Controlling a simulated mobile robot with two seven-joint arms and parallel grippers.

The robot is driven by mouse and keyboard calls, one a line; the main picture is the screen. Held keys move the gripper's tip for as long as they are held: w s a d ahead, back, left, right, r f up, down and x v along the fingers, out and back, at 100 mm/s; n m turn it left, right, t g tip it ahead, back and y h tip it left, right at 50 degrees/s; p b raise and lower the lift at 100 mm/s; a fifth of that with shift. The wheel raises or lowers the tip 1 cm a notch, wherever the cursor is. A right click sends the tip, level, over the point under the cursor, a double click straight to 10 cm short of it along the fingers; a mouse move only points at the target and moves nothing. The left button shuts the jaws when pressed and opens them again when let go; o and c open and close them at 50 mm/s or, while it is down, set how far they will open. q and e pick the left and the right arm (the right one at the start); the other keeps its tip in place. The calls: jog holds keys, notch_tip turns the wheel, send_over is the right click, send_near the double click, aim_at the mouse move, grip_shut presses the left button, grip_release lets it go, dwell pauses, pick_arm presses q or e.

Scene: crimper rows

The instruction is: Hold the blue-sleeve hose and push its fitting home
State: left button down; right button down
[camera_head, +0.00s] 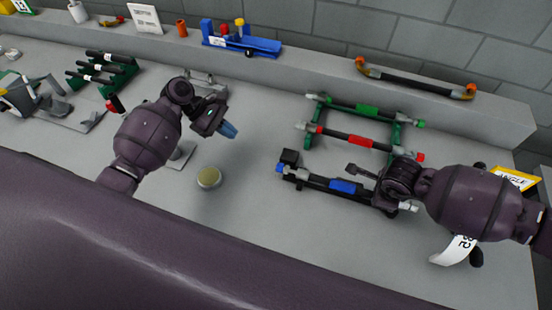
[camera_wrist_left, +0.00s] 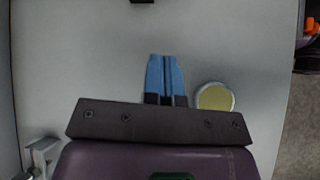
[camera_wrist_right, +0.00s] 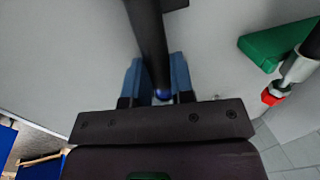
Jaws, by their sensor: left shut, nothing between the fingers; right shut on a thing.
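The blue-sleeve hose (camera_head: 343,187) lies at the front of the hose group, a black hose with a blue sleeve at its middle. A blue-marked fitting (camera_head: 281,169) is at its left end and a silver fitting (camera_head: 408,206) at its right end. My right gripper (camera_wrist_right: 158,82) is shut on the black hose near its right end; the hand hides part of it in the head view. My left gripper (camera_head: 229,130) is shut and empty, well left of the hose. Its blue fingers (camera_wrist_left: 165,78) meet in the left wrist view. How deep either fitting sits cannot be told.
A black block (camera_head: 290,157) stands by the hose's left end. Red-sleeve (camera_head: 355,140) and green-sleeve (camera_head: 366,111) hoses lie on a green rack behind. A round yellowish disc (camera_head: 209,178) is near my left gripper. A blue tool (camera_head: 240,42) stands on the back ledge.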

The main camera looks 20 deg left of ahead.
aim_at(283, 167)
pick_arm(q)
jog(key=shift+n+g, duration=0.5)
jog(key=shift+n, duration=0.4)
jog(key=x, duration=0.6)
jog(key=s+x, duration=0.1)
jog(key=x, duration=0.2)
jog(key=shift+s+d, duration=0.1)
jog(key=shift+d, duration=0.1)
jog(key=d, duration=0.3)
jog(key=shift+d+f, duration=0.15)
jog(key=shift+f, duration=0.1)
jog(key=shift+d, duration=0.7)
jog(key=shift+d, duration=1.7)
pick_arm(e)
jog(key=shift+a, duration=0.15)
